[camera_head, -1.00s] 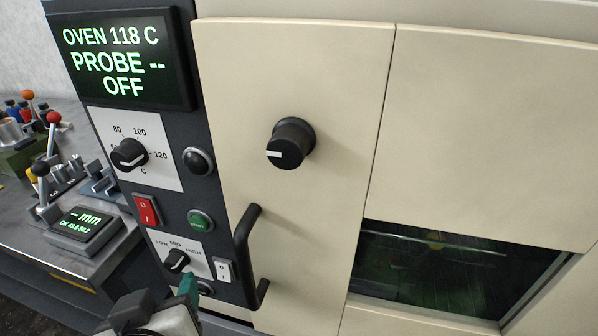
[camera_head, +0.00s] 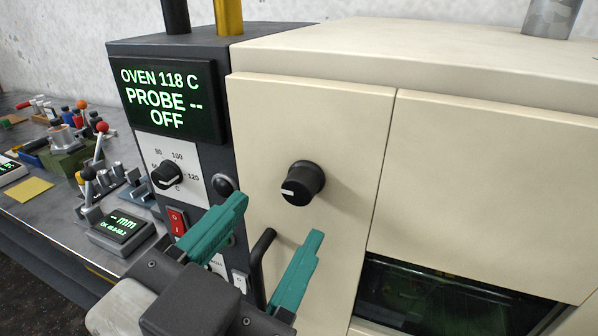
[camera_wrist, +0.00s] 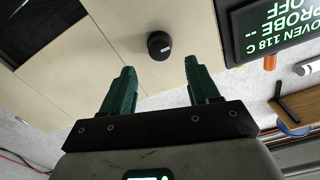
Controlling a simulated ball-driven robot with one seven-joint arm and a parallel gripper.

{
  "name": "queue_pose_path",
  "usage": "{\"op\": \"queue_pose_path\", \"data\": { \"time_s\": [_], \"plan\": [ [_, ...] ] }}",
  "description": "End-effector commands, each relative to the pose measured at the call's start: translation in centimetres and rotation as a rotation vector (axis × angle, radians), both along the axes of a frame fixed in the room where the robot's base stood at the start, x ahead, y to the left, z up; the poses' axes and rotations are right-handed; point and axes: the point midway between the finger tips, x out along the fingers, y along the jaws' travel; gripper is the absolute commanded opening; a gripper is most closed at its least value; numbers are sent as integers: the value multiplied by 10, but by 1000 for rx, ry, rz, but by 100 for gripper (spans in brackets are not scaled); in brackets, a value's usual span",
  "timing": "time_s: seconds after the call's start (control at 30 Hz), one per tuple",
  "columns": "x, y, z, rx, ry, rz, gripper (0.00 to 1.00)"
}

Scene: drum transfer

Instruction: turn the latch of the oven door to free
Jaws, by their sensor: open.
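The latch is a black round knob (camera_head: 302,184) with a white mark on the cream oven door (camera_head: 315,115); the mark points left in the head view. My gripper (camera_head: 278,218) is open, its two green fingers apart and empty, in front of the door, below and left of the knob in the head view. In the wrist view the knob (camera_wrist: 159,45) lies beyond the fingertips of my gripper (camera_wrist: 160,65), roughly between their lines and not touched. The black door handle (camera_head: 260,262) is partly hidden behind the fingers.
The control panel has a display (camera_head: 165,100) reading OVEN 118 C, PROBE --, OFF, with a dial (camera_head: 167,175) and red switch (camera_head: 177,221) below. A dark window (camera_head: 450,298) is at lower right. A metal bench (camera_head: 60,205) with levers and small parts stands left.

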Motion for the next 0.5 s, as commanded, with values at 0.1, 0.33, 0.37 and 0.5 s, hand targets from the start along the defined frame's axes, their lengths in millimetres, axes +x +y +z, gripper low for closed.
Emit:
{"op": "queue_pose_path", "data": {
  "time_s": [0.1, 0.33, 0.37, 0.5],
  "plan": [
    [21, -9, 1, -2, 2, -4, 60],
    [50, -18, 0, -2, 1, -2, 60],
    [52, -19, 0, -2, 1, -1, 60],
    [58, -21, 0, -1, 1, 1, 60]
  ]
}}
